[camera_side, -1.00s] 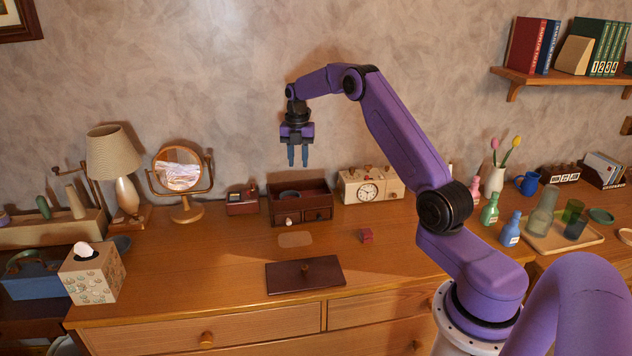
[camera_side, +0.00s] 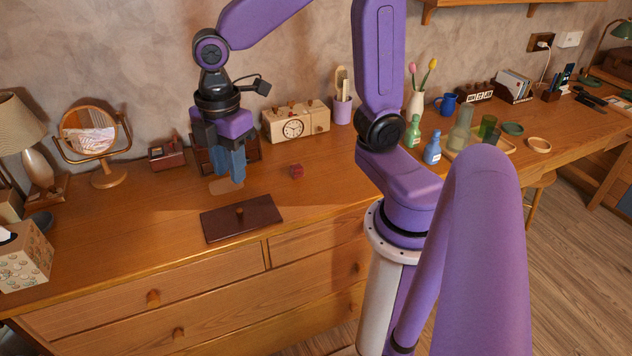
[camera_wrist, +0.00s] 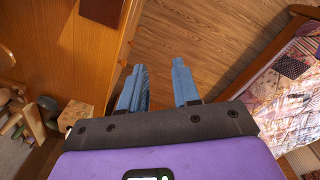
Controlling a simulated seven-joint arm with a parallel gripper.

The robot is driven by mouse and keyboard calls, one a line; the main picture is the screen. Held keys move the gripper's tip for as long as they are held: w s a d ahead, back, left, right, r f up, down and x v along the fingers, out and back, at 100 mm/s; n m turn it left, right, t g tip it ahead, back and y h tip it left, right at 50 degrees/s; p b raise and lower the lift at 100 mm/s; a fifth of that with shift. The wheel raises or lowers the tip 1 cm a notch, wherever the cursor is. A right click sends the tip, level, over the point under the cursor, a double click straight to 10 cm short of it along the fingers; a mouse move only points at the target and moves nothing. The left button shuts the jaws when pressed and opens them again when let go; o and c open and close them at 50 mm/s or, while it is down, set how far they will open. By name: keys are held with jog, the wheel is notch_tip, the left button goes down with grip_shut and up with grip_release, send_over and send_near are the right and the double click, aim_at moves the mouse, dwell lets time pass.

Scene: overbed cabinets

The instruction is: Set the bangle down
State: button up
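My gripper (camera_side: 231,168) hangs fingers-down in front of the dark wooden box (camera_side: 254,148) on the dresser and hides most of it. No bangle can be made out for certain now. The inside of the box is hidden by my gripper. A flat tan patch (camera_side: 222,187) lies on the dresser top below the fingers, partly covered by them.
A dark lid with a knob (camera_side: 265,222) lies at the front of the dresser (camera_side: 110,250). A round mirror (camera_side: 90,135) stands left. A tan ring-shaped thing (camera_side: 538,144) lies far right.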

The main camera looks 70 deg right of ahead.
jog(key=s+d+f+m, duration=0.2)
jog(key=s+m, duration=0.1)
jog(key=s, duration=1.2)
jog(key=shift+d, duration=0.4)
jog(key=shift+s+f, duration=0.1)
